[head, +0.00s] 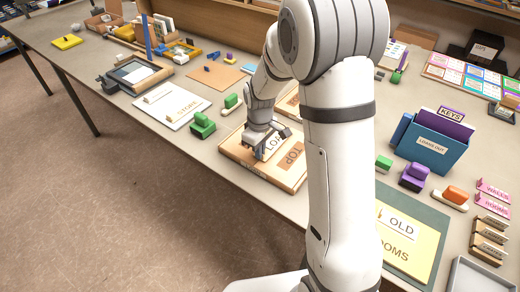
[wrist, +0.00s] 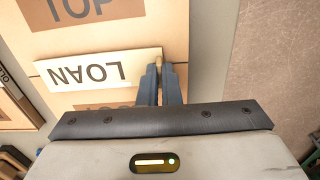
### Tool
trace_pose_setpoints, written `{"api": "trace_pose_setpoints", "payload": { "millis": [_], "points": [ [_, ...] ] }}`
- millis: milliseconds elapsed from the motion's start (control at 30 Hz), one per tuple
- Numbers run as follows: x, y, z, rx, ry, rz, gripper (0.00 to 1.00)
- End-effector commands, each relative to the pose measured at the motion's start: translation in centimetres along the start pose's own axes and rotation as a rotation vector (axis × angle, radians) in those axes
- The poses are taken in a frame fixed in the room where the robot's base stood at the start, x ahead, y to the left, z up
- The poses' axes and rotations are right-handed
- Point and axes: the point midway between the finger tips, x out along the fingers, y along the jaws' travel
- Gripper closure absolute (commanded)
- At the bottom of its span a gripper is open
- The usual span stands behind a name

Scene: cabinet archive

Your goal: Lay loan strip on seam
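The loan strip (wrist: 85,72) is a cream strip lettered LOAN. In the wrist view it lies across the tan box, between the brown TOP panel (wrist: 75,12) and another brown lettered panel (wrist: 95,106). It also shows in the head view (head: 273,143), partly behind my gripper (head: 262,137). The box (head: 240,158) lies flat near the table's front edge. In the wrist view my gripper (wrist: 164,78) is closed around a narrow tan tab at the strip's end. I cannot tell whether the strip touches the box.
A green stamp (head: 202,126) and a white STORE board (head: 172,104) lie left of the box. To the right are a purple stamp (head: 414,177), a blue file holder (head: 430,151) and a yellow OLD ROOMS sheet (head: 405,243). Open floor lies at the front left.

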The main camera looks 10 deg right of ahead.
Motion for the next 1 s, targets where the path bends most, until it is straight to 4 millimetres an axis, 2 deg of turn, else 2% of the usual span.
{"api": "trace_pose_setpoints", "payload": {
  "millis": [200,233,533,667,733,1000],
  "points": [
    [0.04,-0.01,0.01,0.000,0.000,0.000,1.00],
    [0.04,-0.01,0.01,0.000,0.000,0.000,0.94],
    [0.04,-0.01,0.01,0.000,0.000,0.000,0.71],
    [0.03,-0.01,0.01,0.000,0.000,0.000,0.71],
    [0.03,-0.01,0.01,0.000,0.000,0.000,0.74],
    [0.03,-0.01,0.00,0.000,0.000,0.000,0.74]
  ]
}}
